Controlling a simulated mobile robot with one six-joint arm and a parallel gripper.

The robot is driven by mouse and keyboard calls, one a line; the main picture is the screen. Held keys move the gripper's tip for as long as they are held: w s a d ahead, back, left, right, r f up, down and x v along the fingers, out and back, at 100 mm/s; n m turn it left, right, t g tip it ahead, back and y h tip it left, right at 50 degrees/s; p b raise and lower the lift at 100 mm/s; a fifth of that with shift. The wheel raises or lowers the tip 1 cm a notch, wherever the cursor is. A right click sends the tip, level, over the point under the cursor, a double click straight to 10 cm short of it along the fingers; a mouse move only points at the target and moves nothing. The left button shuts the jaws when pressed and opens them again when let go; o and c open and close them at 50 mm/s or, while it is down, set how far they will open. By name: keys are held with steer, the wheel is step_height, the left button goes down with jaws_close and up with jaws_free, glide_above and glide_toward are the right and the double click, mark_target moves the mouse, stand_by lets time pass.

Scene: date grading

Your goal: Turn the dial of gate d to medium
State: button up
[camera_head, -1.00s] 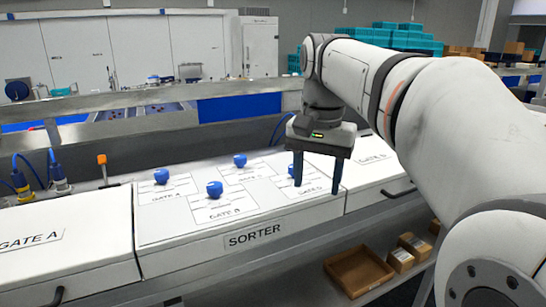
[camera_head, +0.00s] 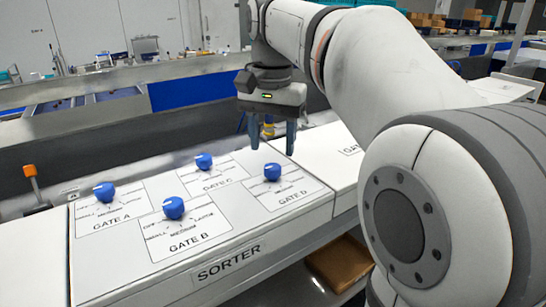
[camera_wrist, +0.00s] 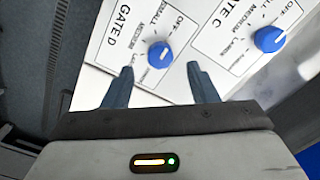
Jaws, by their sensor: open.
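The gate D dial (camera_head: 272,171) is a blue knob on a white label plate marked GATE D, at the right of the sorter panel. In the wrist view the same dial (camera_wrist: 160,55) lies just beyond and between my fingertips, with OFF, SMALL, MEDIUM and LARGE printed around it. Its white pointer mark seems to lean toward the OFF side. My gripper (camera_head: 272,148) is open and empty, pointing down above the dial, its two dark blue fingers apart. No contact with the dial shows.
Similar blue dials stand close by: gate C (camera_head: 204,161), gate B (camera_head: 174,208) and gate A (camera_head: 104,192). An orange-topped lever (camera_head: 31,172) rises at the left. A brown box (camera_head: 340,262) lies below the panel's front edge.

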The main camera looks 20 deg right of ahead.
mark_target(272, 167)
steer(key=shift+w+f, duration=0.15)
steer(key=shift+f, duration=2.35)
steer(key=c, duration=1)
